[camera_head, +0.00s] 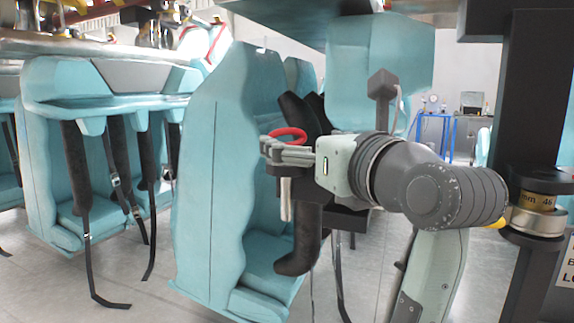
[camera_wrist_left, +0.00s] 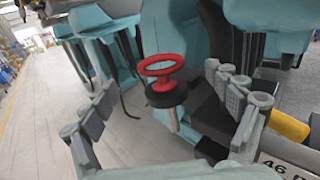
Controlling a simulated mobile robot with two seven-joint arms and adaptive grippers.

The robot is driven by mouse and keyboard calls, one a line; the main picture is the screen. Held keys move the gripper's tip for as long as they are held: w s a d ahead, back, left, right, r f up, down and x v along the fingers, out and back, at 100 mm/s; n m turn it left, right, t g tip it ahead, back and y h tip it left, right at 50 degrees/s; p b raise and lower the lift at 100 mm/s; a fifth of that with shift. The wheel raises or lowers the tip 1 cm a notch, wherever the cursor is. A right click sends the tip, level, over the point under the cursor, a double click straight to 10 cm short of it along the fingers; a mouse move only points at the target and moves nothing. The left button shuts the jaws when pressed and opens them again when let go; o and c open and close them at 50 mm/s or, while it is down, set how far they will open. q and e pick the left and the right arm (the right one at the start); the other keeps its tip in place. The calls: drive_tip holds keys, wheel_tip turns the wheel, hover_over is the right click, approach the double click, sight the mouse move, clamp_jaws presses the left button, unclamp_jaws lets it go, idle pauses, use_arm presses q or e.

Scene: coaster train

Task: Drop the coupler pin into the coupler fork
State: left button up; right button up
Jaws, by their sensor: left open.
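The coupler pin has a red ring (camera_head: 288,134) on top and a silver shaft (camera_head: 286,200) pointing down. In the left wrist view its red ring (camera_wrist_left: 161,65) sits above a dark round piece (camera_wrist_left: 166,93), with the shaft (camera_wrist_left: 173,120) showing below. My left gripper (camera_head: 277,151) is open around the pin, just below the ring. In the left wrist view its fingers (camera_wrist_left: 164,79) stand apart on both sides, with visible gaps to the pin. I cannot tell whether the dark piece is a holder. I cannot make out the coupler fork. My right gripper is not in view.
Turquoise train seats (camera_head: 235,170) with dark restraints and hanging straps (camera_head: 152,220) stand close behind and left of the gripper. A dark post (camera_head: 535,90) with a brass ring marked 46 mm (camera_head: 537,203) is at the right. A blue stand (camera_head: 436,130) is far back.

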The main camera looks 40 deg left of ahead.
sight(289, 136)
use_arm(q)
drive_tip(key=p+x, duration=0.1)
drive_tip(key=x, duration=0.4)
drive_tip(key=shift+f, duration=0.1)
drive_tip(key=c, duration=2)
drive_tip(key=shift+o, duration=0.2)
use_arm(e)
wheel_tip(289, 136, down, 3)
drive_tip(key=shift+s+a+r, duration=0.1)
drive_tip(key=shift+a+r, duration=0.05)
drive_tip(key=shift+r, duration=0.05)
